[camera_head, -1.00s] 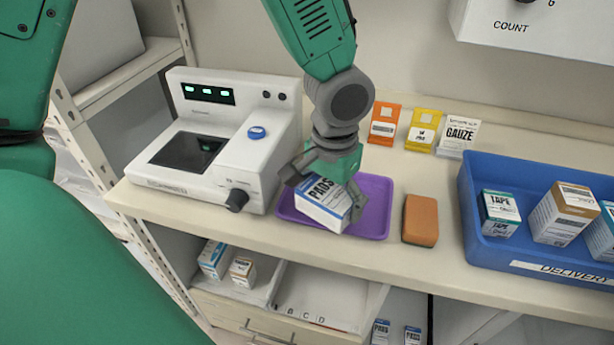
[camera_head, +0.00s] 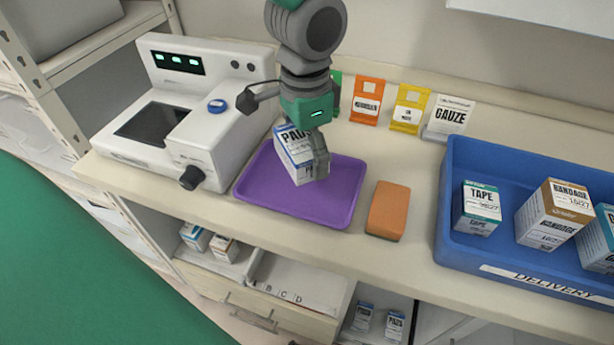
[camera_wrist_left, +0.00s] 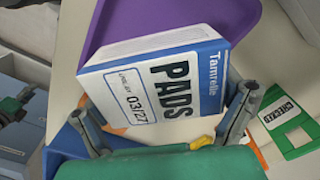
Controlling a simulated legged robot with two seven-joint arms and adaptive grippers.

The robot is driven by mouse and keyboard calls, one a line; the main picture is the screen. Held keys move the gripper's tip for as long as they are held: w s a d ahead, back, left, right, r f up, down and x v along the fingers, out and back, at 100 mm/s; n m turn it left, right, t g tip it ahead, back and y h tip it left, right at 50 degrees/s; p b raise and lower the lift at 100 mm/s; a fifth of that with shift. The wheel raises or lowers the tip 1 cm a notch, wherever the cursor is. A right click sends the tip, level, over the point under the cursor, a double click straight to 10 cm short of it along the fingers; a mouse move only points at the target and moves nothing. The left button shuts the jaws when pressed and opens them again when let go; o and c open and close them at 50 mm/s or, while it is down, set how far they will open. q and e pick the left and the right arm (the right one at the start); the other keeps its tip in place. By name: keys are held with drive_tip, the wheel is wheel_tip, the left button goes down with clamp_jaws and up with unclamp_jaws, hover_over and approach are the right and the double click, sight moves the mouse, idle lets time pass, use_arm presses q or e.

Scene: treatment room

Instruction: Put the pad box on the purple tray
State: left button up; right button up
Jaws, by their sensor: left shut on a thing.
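The pad box (camera_head: 295,158), white and blue with "PADS" on it, is over the purple tray (camera_head: 322,205) in the head view, towards its back. It stands nearly upright, slightly tilted; I cannot tell whether its base touches the tray. My left gripper (camera_head: 300,137) comes down from above and is shut on the pad box, one finger in front of its right side. In the left wrist view the box (camera_wrist_left: 160,85) sits between the fingers (camera_wrist_left: 165,122), with the tray (camera_wrist_left: 185,22) behind it. My right gripper is not in view.
A white device (camera_head: 180,115) stands left of the tray. An orange-brown sponge-like block (camera_head: 388,209) lies close to its right. Further right is a blue delivery bin (camera_head: 455,205) with boxes. Orange (camera_head: 367,100) and yellow (camera_head: 409,108) card holders and a gauze sign (camera_head: 448,118) stand behind.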

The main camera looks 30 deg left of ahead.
use_arm(q)
drive_tip(key=shift+w+a+f, duration=0.1)
drive_tip(key=shift+a+f, duration=0.05)
drive_tip(key=shift+f, duration=0.4)
drive_tip(key=shift+a+f, duration=0.1)
drive_tip(key=shift+f, duration=0.75)
drive_tip(key=shift+d+f+b, duration=0.2)
drive_tip(key=shift+f+b, duration=0.05)
drive_tip(key=shift+f, duration=0.3)
drive_tip(key=shift+d+f+b, duration=0.2)
drive_tip(key=shift+f, duration=0.35)
drive_tip(key=shift+d+f, duration=0.15)
drive_tip(key=shift+f, duration=0.15)
drive_tip(key=shift+d, duration=0.1)
drive_tip(key=o, duration=1.2)
drive_tip(key=shift+a+f, duration=0.1)
drive_tip(key=shift+a, duration=0.2)
drive_tip(key=shift+o, duration=1.2)
drive_tip(key=shift+a, duration=0.2)
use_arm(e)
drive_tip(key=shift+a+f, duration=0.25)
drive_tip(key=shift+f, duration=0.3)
